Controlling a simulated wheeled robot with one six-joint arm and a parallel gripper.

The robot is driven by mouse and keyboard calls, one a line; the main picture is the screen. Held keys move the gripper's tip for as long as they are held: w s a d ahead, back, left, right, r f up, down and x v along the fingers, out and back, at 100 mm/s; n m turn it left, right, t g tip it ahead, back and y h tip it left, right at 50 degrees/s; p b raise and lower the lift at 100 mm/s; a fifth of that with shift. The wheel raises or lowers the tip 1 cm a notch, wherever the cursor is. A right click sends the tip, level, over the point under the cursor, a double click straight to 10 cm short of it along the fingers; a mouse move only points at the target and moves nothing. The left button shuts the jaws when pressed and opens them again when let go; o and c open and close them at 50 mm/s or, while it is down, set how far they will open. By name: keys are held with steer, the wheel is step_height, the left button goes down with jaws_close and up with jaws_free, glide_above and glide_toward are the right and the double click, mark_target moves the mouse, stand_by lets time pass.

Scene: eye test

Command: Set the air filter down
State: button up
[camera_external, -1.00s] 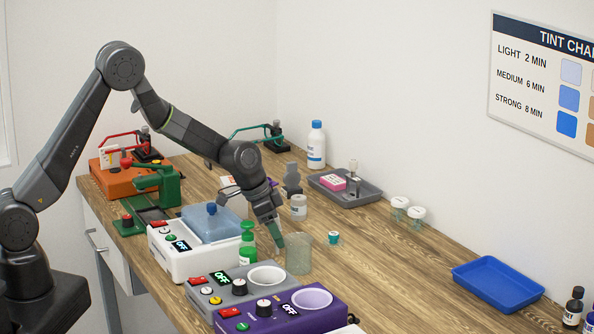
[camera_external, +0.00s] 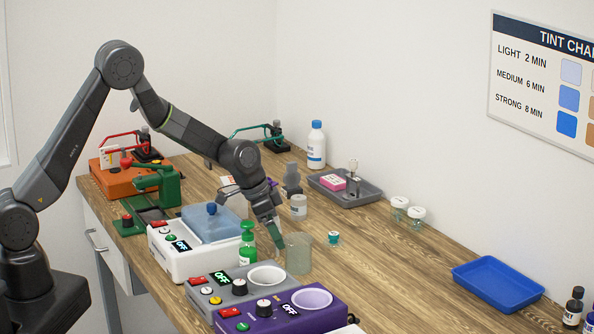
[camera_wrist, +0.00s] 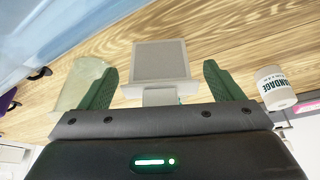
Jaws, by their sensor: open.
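The air filter (camera_wrist: 158,60) is a grey square panel in a pale frame with a pale tab on its near side. In the wrist view it is in front of my gripper (camera_wrist: 160,72), between the two green fingers. The fingers are open, with a visible gap between each one and the tab. Wood shows around the filter; I cannot tell whether it touches the table. In the external view my gripper (camera_external: 272,236) points down, just left of the clear beaker (camera_external: 298,254). I cannot make out the filter there.
The clear beaker also shows left of the fingers in the wrist view (camera_wrist: 80,86). A bandage jar (camera_wrist: 273,88) stands on the right. A green pump bottle (camera_external: 247,245) and several control boxes are close by.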

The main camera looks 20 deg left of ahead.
steer(key=b+v, duration=0.1)
steer(key=v, duration=1)
steer(key=shift+a+b, duration=0.25)
steer(key=shift+b, duration=0.1)
steer(key=shift+s+r, duration=0.1)
steer(key=shift+r, duration=0.05)
